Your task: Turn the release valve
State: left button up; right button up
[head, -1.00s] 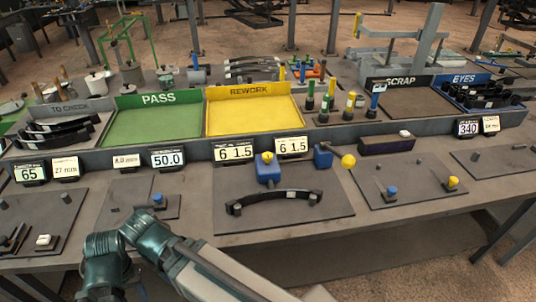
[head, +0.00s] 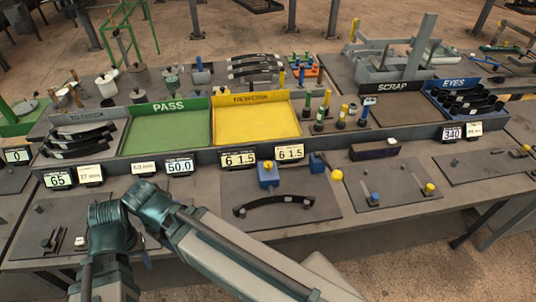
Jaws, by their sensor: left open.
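The release valve cannot be made out for certain. A yellow ball knob (head: 337,175) shows beside a blue block (head: 317,162) at the back of the middle plate (head: 318,208). A second blue block (head: 268,177) with a yellow top stands to its left. A dark curved leaf spring (head: 272,203) lies on the plate in front of them. My left arm crosses the lower left foreground, apart from the knob and blocks. My left gripper is open, but its fingertips cannot be made out clearly at the lower edge. My right gripper is not in view.
Behind stand the green PASS tray (head: 165,133), yellow REWORK tray (head: 254,118), grey SCRAP tray (head: 405,110) and blue EYES bin (head: 432,98). A plate with blue and yellow knobs (head: 395,184) lies to the right. Label stands line the ledge.

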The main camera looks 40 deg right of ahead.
aim_at(267, 165)
jog(key=i+l, duration=0.2)
jog(key=i, duration=0.35)
jog(key=z, duration=1.6)
